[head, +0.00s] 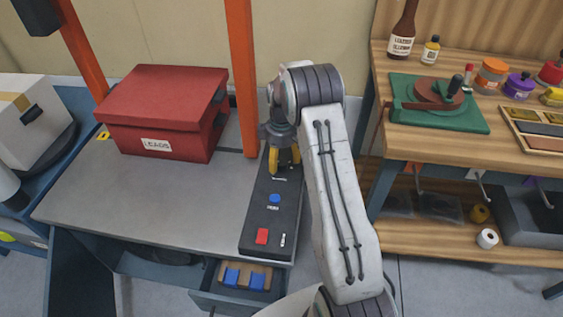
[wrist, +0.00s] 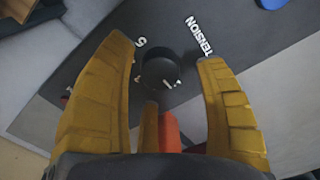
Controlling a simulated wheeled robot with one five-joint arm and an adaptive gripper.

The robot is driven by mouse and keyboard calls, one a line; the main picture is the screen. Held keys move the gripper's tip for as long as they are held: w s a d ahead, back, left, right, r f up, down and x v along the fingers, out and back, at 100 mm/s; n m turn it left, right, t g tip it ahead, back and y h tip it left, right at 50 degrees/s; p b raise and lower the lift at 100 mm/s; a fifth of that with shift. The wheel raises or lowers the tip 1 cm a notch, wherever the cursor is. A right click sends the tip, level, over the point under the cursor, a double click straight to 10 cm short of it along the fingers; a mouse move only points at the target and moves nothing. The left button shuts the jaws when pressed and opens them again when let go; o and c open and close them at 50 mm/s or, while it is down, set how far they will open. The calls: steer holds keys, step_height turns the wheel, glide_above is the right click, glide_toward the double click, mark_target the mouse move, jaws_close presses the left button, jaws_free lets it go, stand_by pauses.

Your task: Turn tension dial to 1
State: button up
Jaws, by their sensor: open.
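The tension dial (wrist: 160,72) is a round black knob on a dark panel, seen between my fingers in the wrist view. The white word TENSION (wrist: 199,36) and a figure 5 (wrist: 139,41) are printed near it. A small white mark shows at its near edge; I cannot tell its reading. My gripper (wrist: 166,50) is open, with yellow fingers on both sides of the knob and a gap to each. In the head view my gripper (head: 285,160) is over the far end of the black control panel (head: 258,222) and hides the dial.
The panel has a blue button (head: 275,198) and a red button (head: 262,236). A red box (head: 165,105) and an orange post (head: 243,80) stand close to my arm. A wooden bench (head: 440,155) with jars is on the right.

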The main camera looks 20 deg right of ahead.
mark_target(281, 162)
step_height(281, 162, up, 10)
steer(key=shift+r, duration=0.2)
stand_by(0.8)
